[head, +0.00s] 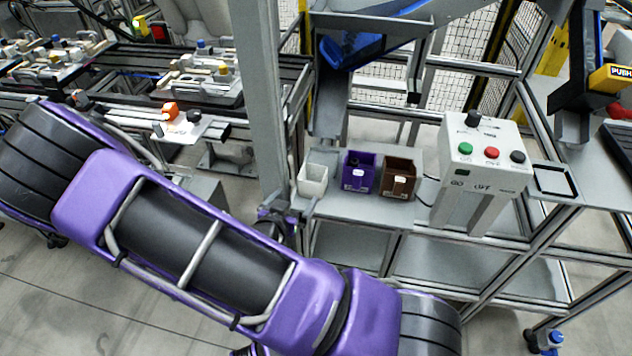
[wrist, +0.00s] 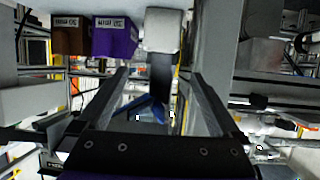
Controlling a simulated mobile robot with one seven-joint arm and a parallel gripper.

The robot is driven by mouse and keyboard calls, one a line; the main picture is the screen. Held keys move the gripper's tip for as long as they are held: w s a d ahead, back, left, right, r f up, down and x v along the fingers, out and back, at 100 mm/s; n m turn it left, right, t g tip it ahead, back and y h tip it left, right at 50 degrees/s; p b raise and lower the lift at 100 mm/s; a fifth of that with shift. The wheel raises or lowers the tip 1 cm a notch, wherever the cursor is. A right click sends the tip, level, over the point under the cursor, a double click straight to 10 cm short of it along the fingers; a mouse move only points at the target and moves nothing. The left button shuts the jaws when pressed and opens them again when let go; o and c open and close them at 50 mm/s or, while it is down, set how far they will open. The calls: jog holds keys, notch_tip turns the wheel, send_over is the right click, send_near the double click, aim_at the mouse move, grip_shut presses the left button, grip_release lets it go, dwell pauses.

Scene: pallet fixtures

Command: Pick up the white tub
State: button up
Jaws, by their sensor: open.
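The white tub (head: 313,186) is a small, open-topped box at the left end of a row on a grey shelf in the head view. In the wrist view the white tub (wrist: 162,30) is at the top centre, ahead of the fingertips and roughly in line with the gap between them. My gripper (wrist: 160,74) is open, with nothing between its two fingers. In the head view my arm crosses the lower left, and its end is near the front left of the tub, partly hidden. I cannot tell the exact distance to the tub.
A purple bin (head: 358,173) and a brown bin (head: 398,178) stand to the tub's right. A grey upright post (head: 262,110) rises close on its left. A control box (head: 485,150) with coloured buttons is further right. A metal chute (head: 328,105) comes down behind the tub.

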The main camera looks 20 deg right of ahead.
aim_at(316, 169)
jog(key=x, duration=1.6)
jog(key=shift+w, duration=0.25)
jog(key=shift+c, duration=0.2)
jog(key=c, duration=0.9)
jog(key=shift+r, duration=0.1)
jog(key=shift+c, duration=0.4)
jog(key=shift+r, duration=0.1)
